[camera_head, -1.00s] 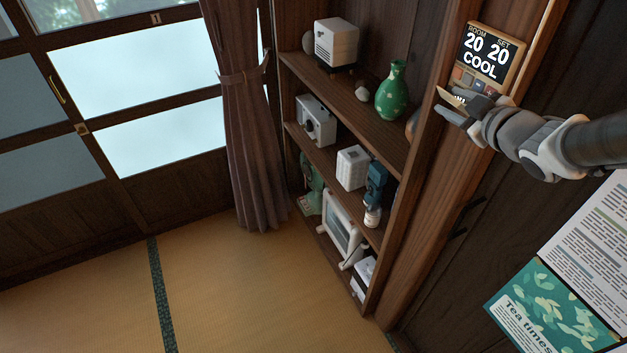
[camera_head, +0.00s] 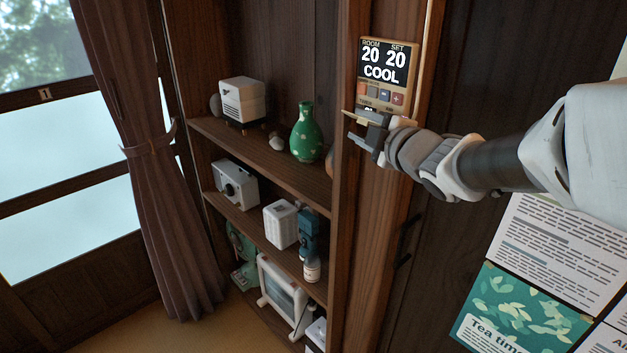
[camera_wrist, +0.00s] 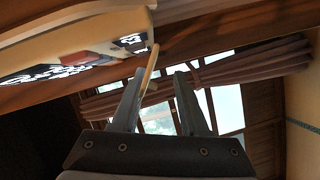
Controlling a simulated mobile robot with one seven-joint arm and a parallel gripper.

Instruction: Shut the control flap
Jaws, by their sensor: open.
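The control panel (camera_head: 385,72) is a tan-framed box on the wooden post, its dark display reading ROOM 20, SET 20, COOL. Its row of buttons (camera_head: 381,94) is uncovered. The control flap (camera_head: 354,118) shows as a thin tan strip jutting out below the buttons, partly hidden by my gripper. In the wrist view the flap (camera_wrist: 149,70) is edge-on between my fingers, close to the left one. My gripper (camera_head: 354,127) is open just below the panel. The wrist view shows its fingers (camera_wrist: 158,78) spread apart. I cannot tell whether they touch the flap.
Left of the post, a shelf (camera_head: 265,157) holds a green vase (camera_head: 306,133), a white box-shaped device (camera_head: 242,100) and several other items. A curtain (camera_head: 150,150) hangs by the window. Papers (camera_head: 535,270) are on the dark wall at right, below my arm.

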